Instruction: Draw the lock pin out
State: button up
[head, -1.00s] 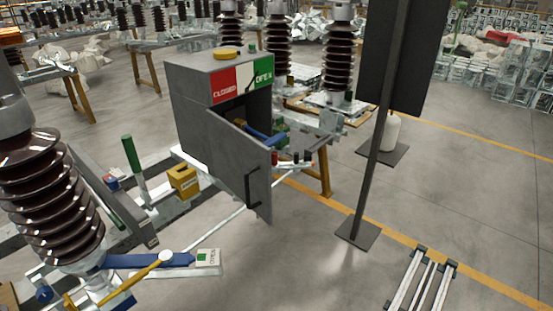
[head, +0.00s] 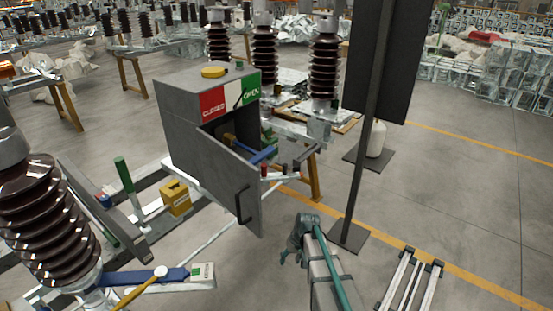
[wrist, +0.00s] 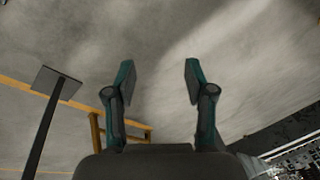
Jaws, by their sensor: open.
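A grey cabinet (head: 183,136) with a CLOSED/OPEN label stands on the frame, its door (head: 245,200) ajar. Inside the opening are a blue bar (head: 264,155) and small yellow and green parts. Small red and dark pegs (head: 264,171) stand on a bracket beside the door's right edge. I cannot tell which part is the lock pin. My gripper (head: 292,252) is in front of and to the right of the door, apart from it. In the wrist view its two fingers (wrist: 158,75) are spread and empty, with bare floor beyond.
A rail stand (head: 410,282) lies on the floor at lower right.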

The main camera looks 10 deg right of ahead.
jog(key=w+r+n+t+y+p, duration=0.1)
jog(key=w+r+n+t, duration=0.15)
jog(key=w+r, duration=1.15)
jog(key=n+t+y, duration=0.2)
jog(key=n+t, duration=0.1)
jog(key=n, duration=0.1)
send_near(266, 168)
jog(key=w+f, duration=0.2)
jog(key=shift+s+a+r+n+p, duration=0.1)
jog(key=shift+s+a+n+p, duration=0.2)
jog(key=shift+n, duration=0.45)
jog(key=b+x, duration=0.3)
jog(key=x, duration=0.7)
jog(key=shift+a, duration=0.15)
grip_shut()
jog(key=shift+s, duration=0.1)
